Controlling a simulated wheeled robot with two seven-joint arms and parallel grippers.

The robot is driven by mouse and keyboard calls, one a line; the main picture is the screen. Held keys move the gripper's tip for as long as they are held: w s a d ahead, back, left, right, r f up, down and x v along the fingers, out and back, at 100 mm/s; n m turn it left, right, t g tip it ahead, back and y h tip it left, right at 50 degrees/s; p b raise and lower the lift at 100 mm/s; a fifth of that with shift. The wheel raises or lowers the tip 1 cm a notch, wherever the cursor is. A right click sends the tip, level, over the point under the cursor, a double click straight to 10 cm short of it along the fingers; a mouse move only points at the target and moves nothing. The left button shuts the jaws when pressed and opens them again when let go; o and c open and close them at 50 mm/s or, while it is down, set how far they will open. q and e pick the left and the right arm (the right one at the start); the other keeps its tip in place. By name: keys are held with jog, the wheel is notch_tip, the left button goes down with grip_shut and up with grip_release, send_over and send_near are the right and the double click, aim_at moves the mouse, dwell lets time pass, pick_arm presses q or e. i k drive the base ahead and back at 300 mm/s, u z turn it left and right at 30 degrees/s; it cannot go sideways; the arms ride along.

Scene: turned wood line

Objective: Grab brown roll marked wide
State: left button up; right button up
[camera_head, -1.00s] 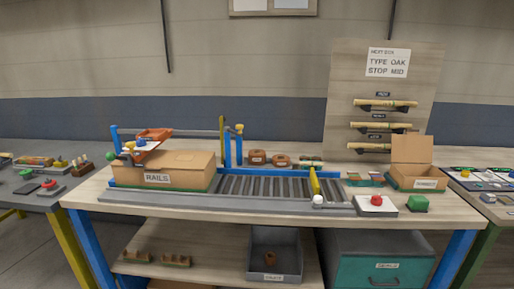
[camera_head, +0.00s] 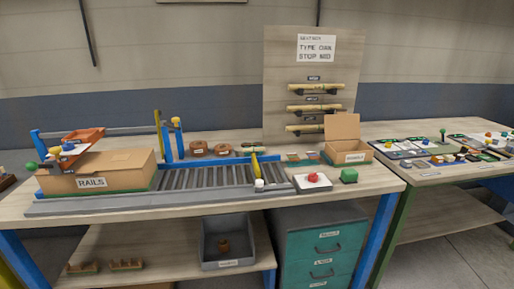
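Two brown rolls stand side by side at the back of the workbench, behind the roller conveyor: a left roll (camera_head: 199,148) and a right roll (camera_head: 222,150). Each carries a small pale label, too small to read, so I cannot tell which is marked wide. A small brown object (camera_head: 224,247) sits in the grey bin on the lower shelf; I cannot tell what it is. Neither of my grippers is in view.
A cardboard box marked RAILS (camera_head: 97,173) sits left of the roller conveyor (camera_head: 205,180). A teal drawer cabinet (camera_head: 318,250) is below.

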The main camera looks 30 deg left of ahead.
aim_at(198, 149)
jog(key=z, duration=1.25)
jog(key=i, duration=1.25)
jog(key=u, duration=2.8)
